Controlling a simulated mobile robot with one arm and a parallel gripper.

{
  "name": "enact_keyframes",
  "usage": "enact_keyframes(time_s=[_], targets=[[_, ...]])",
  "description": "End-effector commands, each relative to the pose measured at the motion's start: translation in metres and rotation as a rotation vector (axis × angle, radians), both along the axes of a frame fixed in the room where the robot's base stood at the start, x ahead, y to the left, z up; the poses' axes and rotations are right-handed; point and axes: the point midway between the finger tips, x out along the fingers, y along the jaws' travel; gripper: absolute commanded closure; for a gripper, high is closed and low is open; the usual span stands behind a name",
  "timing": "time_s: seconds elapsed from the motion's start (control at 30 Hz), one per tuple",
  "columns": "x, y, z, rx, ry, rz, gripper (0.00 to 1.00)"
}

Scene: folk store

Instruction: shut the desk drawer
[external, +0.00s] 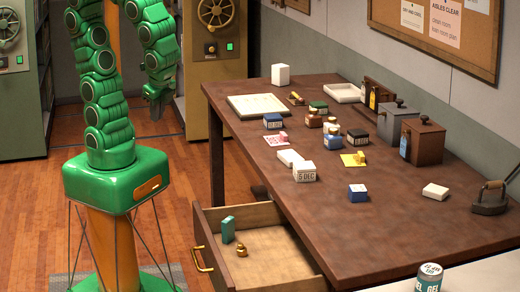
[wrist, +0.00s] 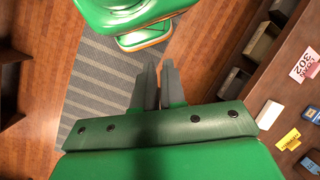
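The desk drawer (external: 275,256) is pulled out from the near left end of the wooden desk (external: 390,230) in the external view. Its brass handle (external: 202,260) is on the front panel, facing left. A teal box (external: 228,229) and a small brass weight (external: 241,250) stand inside the drawer. My gripper (external: 157,103) hangs fingers down, beyond and left of the drawer, well away from it. In the wrist view my gripper (wrist: 158,66) has its two grey fingers slightly apart with floor showing between the tips, and nothing in them. I cannot make out the drawer there.
The desktop holds small boxes, ink bottles, a white tray (external: 346,93), brown and grey boxes, and a flat iron (external: 490,197). The wooden floor (external: 180,165) left of the drawer is clear apart from my base.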

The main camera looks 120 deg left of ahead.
Motion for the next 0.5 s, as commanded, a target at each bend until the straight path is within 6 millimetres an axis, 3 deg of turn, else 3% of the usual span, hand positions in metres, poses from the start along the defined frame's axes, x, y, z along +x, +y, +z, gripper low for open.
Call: enact_keyframes(time_s=[0.5], targets=[[0.047,-0.001,-0.035,0.221,0.171,-0.23,1.0]])
